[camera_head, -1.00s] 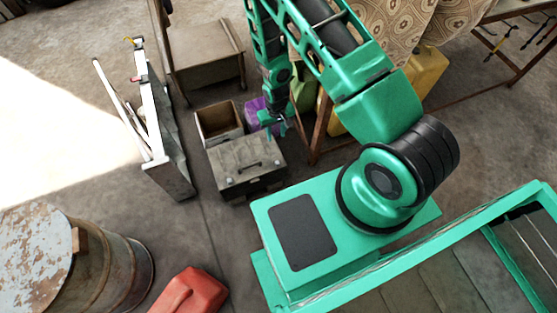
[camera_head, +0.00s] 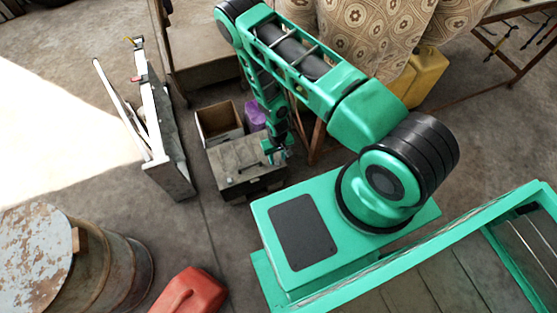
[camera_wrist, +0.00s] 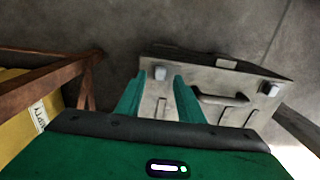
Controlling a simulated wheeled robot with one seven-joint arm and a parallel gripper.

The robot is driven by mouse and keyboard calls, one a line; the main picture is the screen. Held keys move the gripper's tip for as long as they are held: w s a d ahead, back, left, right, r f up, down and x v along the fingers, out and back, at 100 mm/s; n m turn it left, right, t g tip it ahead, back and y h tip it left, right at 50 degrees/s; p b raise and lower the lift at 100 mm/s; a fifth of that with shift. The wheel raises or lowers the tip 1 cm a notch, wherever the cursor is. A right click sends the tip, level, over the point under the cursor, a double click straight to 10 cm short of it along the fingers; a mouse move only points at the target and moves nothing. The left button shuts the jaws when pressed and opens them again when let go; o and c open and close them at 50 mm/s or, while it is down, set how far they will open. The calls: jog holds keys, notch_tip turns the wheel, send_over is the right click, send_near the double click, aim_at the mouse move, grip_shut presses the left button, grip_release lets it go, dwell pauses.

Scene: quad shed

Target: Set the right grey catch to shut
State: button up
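A grey metal toolbox (camera_head: 232,168) stands on the floor with a carry handle on it; it also shows in the wrist view (camera_wrist: 200,72). In the wrist view one small grey catch (camera_wrist: 160,73) shows between my fingertips, and another catch (camera_wrist: 270,88) lies beyond the dark handle (camera_wrist: 222,97). The head view shows my gripper (camera_head: 275,152) at the right end of the box, so the nearer catch is at that end. My gripper (camera_wrist: 157,79) is open, with a clear gap between its two green fingers. I cannot tell whether the fingers touch the catch.
An open wooden box (camera_head: 220,120) and a purple container (camera_head: 255,115) stand behind the toolbox. Brown wooden legs (camera_wrist: 85,80) and a yellow can (camera_wrist: 25,115) are close on the wrist view's left. A red can (camera_head: 190,293) and a rusty barrel (camera_head: 100,260) stand in front.

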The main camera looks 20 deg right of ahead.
jog(key=shift+f, duration=1.3)
grip_shut()
jog(key=shift+a, duration=1.2)
grip_release()
jog(key=shift+d+r, duration=0.1)
jog(key=shift+r, duration=0.05)
